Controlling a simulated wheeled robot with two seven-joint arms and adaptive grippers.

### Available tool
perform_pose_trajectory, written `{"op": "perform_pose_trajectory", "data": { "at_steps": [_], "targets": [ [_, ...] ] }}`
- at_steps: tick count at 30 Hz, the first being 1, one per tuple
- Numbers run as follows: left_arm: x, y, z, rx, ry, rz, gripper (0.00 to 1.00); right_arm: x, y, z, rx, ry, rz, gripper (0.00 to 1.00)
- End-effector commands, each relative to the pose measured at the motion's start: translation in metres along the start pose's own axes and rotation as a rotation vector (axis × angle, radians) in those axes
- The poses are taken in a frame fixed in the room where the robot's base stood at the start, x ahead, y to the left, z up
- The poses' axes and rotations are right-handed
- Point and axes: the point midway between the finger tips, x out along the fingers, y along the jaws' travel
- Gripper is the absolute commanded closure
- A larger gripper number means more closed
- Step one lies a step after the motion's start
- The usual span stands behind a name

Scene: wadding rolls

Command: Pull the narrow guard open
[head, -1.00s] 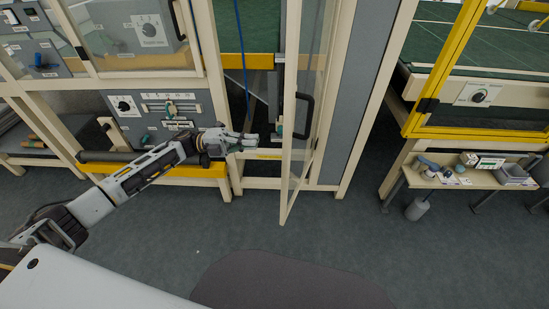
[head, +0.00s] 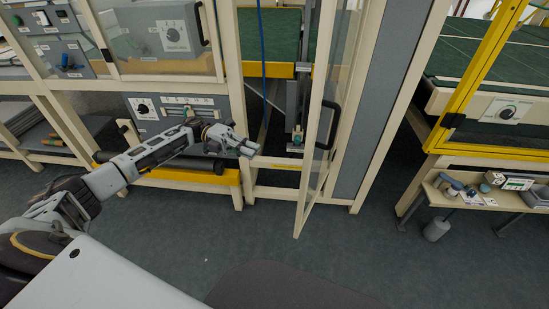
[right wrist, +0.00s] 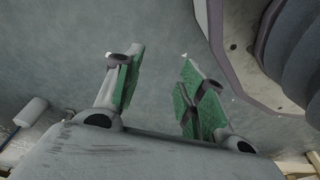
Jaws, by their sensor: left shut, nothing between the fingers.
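The narrow guard (head: 308,190) is a tall, cream-framed clear door in the middle of the head view. It stands swung out from the machine, with its lower free corner toward me. A black pull handle (head: 329,126) shows on it. My left gripper (head: 252,149) is shut and empty, to the left of the guard and in front of the opening, apart from the handle. My right gripper (right wrist: 155,85) shows only in the right wrist view; its green-padded fingers are wide apart with bare floor beyond them.
A control panel with a dial (head: 143,108) and a yellow rail (head: 180,174) lie behind my left arm. A small table (head: 470,203) with several items stands at the right, near a yellow-framed guard (head: 478,70). The grey floor in front is clear.

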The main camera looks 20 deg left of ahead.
Motion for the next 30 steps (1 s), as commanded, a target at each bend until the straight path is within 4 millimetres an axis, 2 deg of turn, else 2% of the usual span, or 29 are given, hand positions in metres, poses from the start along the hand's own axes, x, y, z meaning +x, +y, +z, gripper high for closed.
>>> {"op": "perform_pose_trajectory", "data": {
  "at_steps": [8,21,30],
  "targets": [
    [0.02,0.0,-0.001,0.0,0.003,-0.001,1.0,0.002,0.0,0.002,0.0,0.002,0.0,0.6],
    [0.077,0.0,-0.001,0.0,0.002,-0.001,1.0,0.009,0.001,0.011,0.001,0.002,0.003,0.6],
    [0.116,0.0,-0.001,0.001,0.002,-0.001,1.0,0.011,0.005,0.006,0.001,0.014,0.007,0.6]
  ]
}}
